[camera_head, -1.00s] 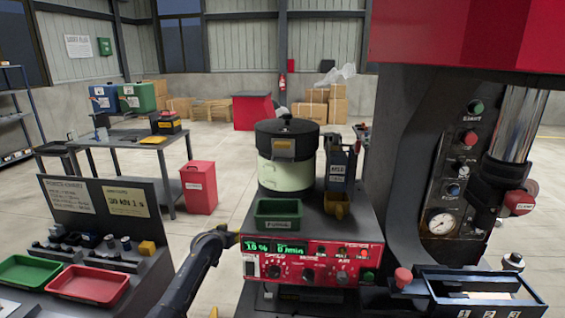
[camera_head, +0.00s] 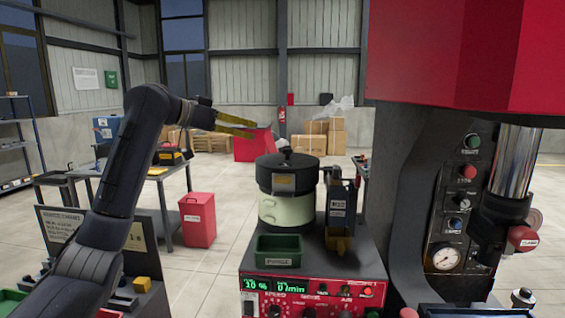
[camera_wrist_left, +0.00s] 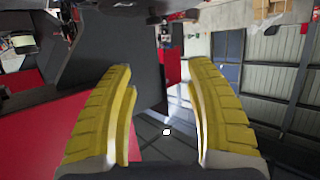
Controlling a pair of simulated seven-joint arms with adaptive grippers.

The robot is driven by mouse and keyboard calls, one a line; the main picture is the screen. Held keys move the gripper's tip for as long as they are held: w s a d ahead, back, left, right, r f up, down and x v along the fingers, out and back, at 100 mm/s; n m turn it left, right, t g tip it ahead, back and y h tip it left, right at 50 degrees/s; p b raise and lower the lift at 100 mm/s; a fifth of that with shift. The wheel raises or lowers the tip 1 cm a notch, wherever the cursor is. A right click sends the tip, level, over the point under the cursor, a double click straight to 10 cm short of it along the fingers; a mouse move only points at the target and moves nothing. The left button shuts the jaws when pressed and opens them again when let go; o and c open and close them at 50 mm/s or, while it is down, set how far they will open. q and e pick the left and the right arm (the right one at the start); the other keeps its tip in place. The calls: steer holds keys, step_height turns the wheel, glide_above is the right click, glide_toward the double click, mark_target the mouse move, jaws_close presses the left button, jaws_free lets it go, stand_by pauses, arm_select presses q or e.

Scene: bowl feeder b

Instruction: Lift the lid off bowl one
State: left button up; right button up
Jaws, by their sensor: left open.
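Bowl one (camera_head: 286,209) is a pale green, round bowl on top of the red feeder machine. Its black lid (camera_head: 286,172) has a small knob on top and sits on the bowl. My left gripper (camera_head: 254,129), with yellow fingers, is raised in the air to the left of the lid and higher than it in the picture, apart from it. In the left wrist view the two yellow fingers (camera_wrist_left: 161,100) are spread with nothing between them. My right gripper is not in view.
A green tray (camera_head: 279,250) stands in front of the bowl, and a dark grey holder (camera_head: 341,203) stands close to its right. A large press (camera_head: 440,210) fills the right side. A red bin (camera_head: 197,218) stands on the floor to the left.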

mark_target(284, 149)
arm_select(q)
steer(key=shift+g, duration=0.3)
steer(key=x, duration=0.5)
steer(key=f+x, duration=0.1)
steer(key=x, duration=0.5)
steer(key=f+x, duration=0.1)
steer(key=x, duration=0.5)
steer(key=shift+s+f, duration=0.2)
steer(key=shift+s, duration=0.05)
steer(key=shift+c, duration=0.3)
steer(key=shift+a, duration=0.1)
jaws_close()
